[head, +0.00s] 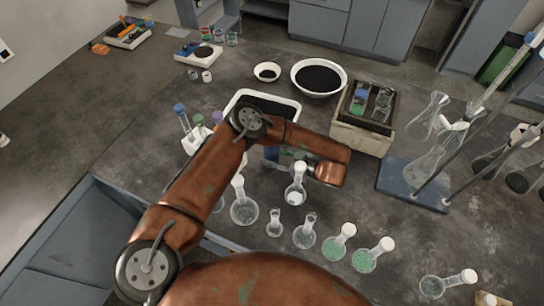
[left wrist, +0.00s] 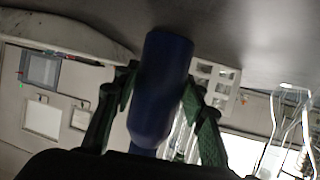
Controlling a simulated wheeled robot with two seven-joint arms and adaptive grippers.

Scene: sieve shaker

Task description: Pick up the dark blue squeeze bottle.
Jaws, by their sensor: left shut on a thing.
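The dark blue squeeze bottle (left wrist: 162,90) fills the middle of the left wrist view, slightly tilted. My left gripper (left wrist: 158,92) is shut on it, with one green finger on each side. In the head view, my left arm crosses the table and hides most of the gripper (head: 287,157). A small dark blue patch, likely the bottle (head: 271,153), shows just beneath my forearm. I cannot tell from these views whether its base touches the table. My right gripper is not in view.
Several glass flasks, including one with green contents (head: 334,248), stand in front of the gripper. A white tray (head: 290,102) and black-filled bowl (head: 319,78) lie behind. The sieve shaker (head: 360,136) and blue stand base (head: 408,184) are to the right.

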